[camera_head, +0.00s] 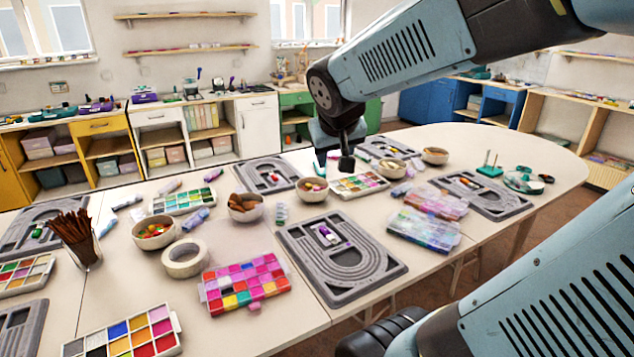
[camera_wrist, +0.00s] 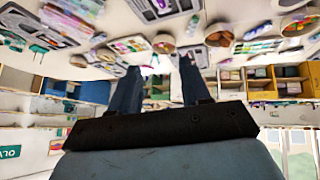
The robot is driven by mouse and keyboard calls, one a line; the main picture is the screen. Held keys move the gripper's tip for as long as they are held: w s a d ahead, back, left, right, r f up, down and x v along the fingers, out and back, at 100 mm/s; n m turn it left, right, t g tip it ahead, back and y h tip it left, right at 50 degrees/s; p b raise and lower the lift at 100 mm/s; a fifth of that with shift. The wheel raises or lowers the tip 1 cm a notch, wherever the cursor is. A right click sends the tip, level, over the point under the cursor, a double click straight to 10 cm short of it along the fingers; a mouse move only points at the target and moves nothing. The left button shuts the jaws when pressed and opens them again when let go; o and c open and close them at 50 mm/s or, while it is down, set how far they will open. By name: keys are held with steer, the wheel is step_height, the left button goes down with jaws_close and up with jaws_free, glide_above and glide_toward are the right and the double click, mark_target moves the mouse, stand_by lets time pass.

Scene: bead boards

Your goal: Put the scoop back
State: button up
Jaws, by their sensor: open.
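I cannot pick out the scoop for certain in either view. A small white and purple item (camera_head: 328,235) lies on the central grey bead board (camera_head: 365,278); it is too small to tell what it is. My gripper (camera_head: 334,161) hangs over the far middle of the table, above the area of a bowl of beads (camera_head: 312,190) and a bead tray (camera_head: 359,185). In the wrist view, which is upside down, the two fingers of my gripper (camera_wrist: 158,70) stand apart with nothing visible between them.
The pale table (camera_head: 210,325) is crowded with bead boards, bowls, trays and a roll of tape (camera_head: 186,259). A cup of brown sticks (camera_head: 77,238) stands tall at the left. Clear tabletop shows at the far right end. Cabinets and shelves line the walls.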

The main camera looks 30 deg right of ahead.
steer(key=s+a+n+g+y, duration=0.1)
steer(key=s+a+n+y, duration=0.1)
steer(key=s+a, duration=0.6)
steer(key=shift+s+a+r+y, duration=0.15)
steer(key=shift+s+a+y, duration=0.35)
steer(key=shift+s, duration=0.7)
steer(key=shift+d, duration=0.15)
steer(key=shift+c, duration=0.4)
